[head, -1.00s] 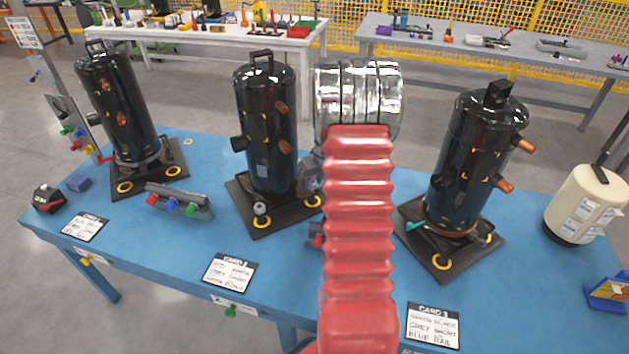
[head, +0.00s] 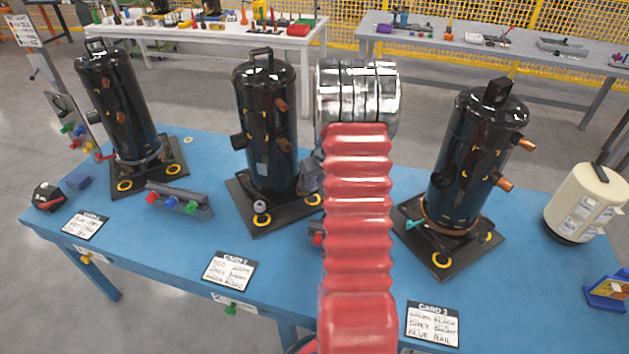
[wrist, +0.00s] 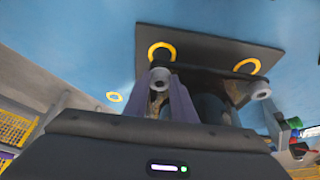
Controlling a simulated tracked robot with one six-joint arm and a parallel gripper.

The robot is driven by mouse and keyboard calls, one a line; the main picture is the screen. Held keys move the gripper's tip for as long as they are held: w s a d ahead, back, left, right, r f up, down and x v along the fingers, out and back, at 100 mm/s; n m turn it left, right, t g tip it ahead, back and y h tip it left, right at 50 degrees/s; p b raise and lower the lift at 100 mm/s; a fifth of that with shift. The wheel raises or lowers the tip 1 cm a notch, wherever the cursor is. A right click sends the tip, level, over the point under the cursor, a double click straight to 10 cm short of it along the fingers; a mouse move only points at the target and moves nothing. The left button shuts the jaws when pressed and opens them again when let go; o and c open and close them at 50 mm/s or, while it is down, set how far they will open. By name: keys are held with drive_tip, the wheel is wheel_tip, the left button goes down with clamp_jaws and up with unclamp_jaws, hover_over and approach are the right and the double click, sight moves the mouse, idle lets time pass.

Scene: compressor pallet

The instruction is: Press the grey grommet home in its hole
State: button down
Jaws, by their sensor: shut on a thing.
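The middle black compressor (head: 268,125) stands upright on a dark base plate (head: 238,195). My gripper (wrist: 162,88) has its two purplish fingers shut on a grey grommet (wrist: 160,78), a short round piece with a dark bore. The held grommet shows close to a yellow-ringed hole (wrist: 162,52) at the plate's right corner; it seems just above it, and I cannot tell whether it touches. A second grey piece (wrist: 260,90) is beside the other yellow ring (wrist: 247,66); it also shows at the near corner in the head view (head: 260,207). My red arm hides part of the gripper there.
Black compressors stand at left (head: 118,105) and right (head: 475,160). A rack with coloured pieces (head: 180,200) lies left of the middle plate. Cards, including one in front (head: 230,271), lie along the blue table's near edge. A cream canister (head: 583,205) stands far right.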

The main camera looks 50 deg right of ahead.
drive_tip(key=shift+f, duration=0.55)
drive_tip(key=c, duration=1.4)
unclamp_jaws()
drive_tip(key=shift+r, duration=0.1)
drive_tip(key=v, duration=1.3)
drive_tip(key=shift+r, duration=0.2)
drive_tip(key=shift+s+a, duration=0.1)
